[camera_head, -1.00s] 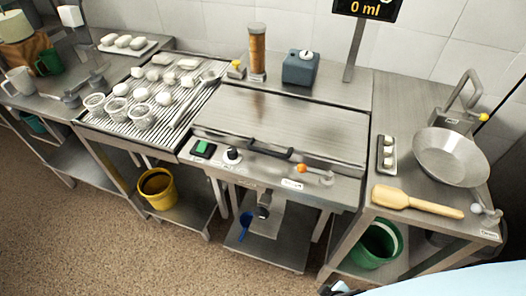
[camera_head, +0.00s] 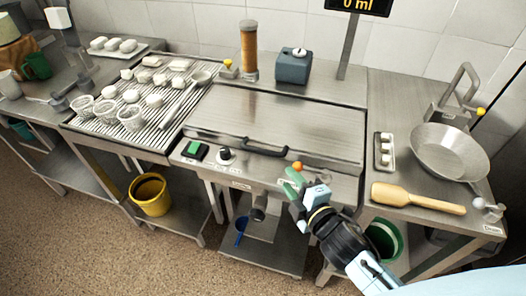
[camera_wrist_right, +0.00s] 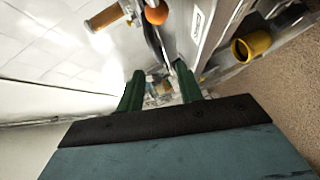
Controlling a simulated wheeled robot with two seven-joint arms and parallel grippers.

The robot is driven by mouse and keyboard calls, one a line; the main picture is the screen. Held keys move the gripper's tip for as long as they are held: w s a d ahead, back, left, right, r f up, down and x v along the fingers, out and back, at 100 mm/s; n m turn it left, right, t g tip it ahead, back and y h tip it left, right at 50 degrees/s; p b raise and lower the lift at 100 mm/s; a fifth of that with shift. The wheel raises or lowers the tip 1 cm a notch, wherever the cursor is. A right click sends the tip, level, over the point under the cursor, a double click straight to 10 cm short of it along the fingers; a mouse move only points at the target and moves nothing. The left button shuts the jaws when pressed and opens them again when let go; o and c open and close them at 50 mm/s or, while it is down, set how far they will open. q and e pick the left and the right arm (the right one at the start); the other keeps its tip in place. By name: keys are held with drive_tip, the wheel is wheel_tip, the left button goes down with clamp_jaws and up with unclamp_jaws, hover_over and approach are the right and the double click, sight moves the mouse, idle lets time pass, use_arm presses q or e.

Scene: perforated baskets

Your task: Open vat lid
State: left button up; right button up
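The vat's flat metal lid (camera_head: 275,118) is closed, lying level on the vat in the middle of the bench. A black bar handle (camera_head: 264,149) runs along its front edge. My right gripper (camera_head: 289,180) is in front of the vat, slightly below and right of the handle, close to an orange knob (camera_head: 297,166). In the wrist view my right gripper (camera_wrist_right: 160,80) has its two green fingers apart, with nothing visibly held between them. The orange knob (camera_wrist_right: 156,12) shows just beyond the fingertips. My left gripper is not in view.
The front panel has a green switch (camera_head: 195,149) and a dial (camera_head: 225,155). Left is a slatted drain table (camera_head: 175,125) with baskets and white pieces. Right are a metal bowl (camera_head: 450,152) and a wooden paddle (camera_head: 418,198). A yellow bucket (camera_head: 150,194) stands below.

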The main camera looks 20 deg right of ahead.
sight(265, 153)
drive_tip(key=shift+n+y, duration=0.5)
drive_tip(key=shift+n, duration=0.1)
drive_tip(key=x, duration=0.9)
drive_tip(key=r+x, duration=0.1)
drive_tip(key=x, duration=0.3)
drive_tip(key=shift+w+a+b, duration=0.35)
drive_tip(key=shift+w+b, duration=0.05)
clamp_jaws()
